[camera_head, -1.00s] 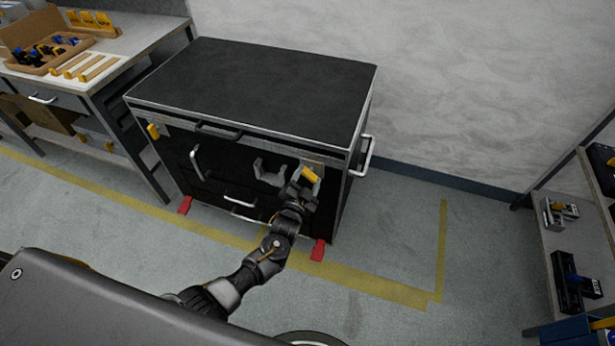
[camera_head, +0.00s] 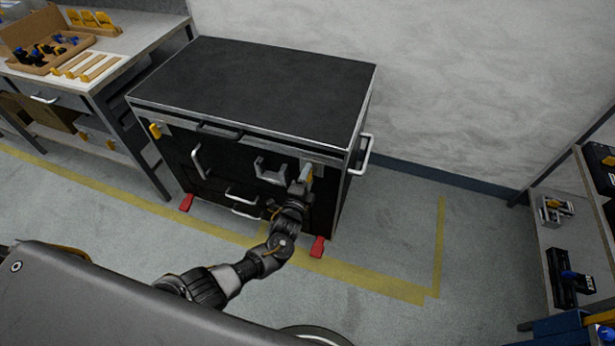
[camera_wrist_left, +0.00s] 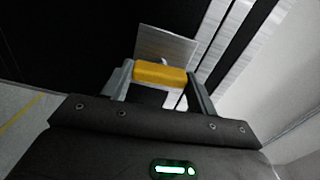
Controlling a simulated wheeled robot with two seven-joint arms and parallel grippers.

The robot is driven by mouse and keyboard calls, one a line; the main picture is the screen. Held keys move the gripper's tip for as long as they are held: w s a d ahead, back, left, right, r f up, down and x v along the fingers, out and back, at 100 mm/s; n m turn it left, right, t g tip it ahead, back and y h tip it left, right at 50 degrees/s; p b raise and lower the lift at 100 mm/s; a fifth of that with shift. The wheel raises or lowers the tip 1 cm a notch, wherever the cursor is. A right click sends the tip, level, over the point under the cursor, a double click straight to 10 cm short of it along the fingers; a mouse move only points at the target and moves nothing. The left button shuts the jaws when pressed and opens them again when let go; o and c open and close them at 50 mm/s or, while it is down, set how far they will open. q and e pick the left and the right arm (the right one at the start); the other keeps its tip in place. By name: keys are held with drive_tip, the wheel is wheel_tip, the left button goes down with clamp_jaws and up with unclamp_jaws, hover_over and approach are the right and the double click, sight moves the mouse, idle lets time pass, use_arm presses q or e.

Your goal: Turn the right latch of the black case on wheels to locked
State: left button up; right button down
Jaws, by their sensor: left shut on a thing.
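The black case on wheels (camera_head: 255,85) stands against the wall, its front towards me. Its right latch has a yellow handle, which shows in the left wrist view (camera_wrist_left: 160,74) in front of a metal plate (camera_wrist_left: 166,45). My left gripper (camera_head: 303,178) is at the upper right of the case front, shut on this handle; the fingers lie on both sides of it in the left wrist view (camera_wrist_left: 160,84). In the head view the gripper hides most of the handle. The left latch (camera_head: 155,131) is yellow and sits at the front's upper left corner. My right gripper is not in view.
Pale handles (camera_head: 197,162) stick out from the case front, and a side handle (camera_head: 366,155) from its right. Red feet (camera_head: 317,246) stand out at the floor. A workbench (camera_head: 120,42) is at left, a shelf (camera_head: 560,235) at right. The floor right of the case is clear.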

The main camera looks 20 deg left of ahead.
use_arm(q)
drive_tip(key=shift+m, duration=0.5)
drive_tip(key=o, duration=1)
drive_tip(key=s, duration=1.1)
drive_tip(key=shift+a+p, duration=0.3)
drive_tip(key=shift+p, duration=0.1)
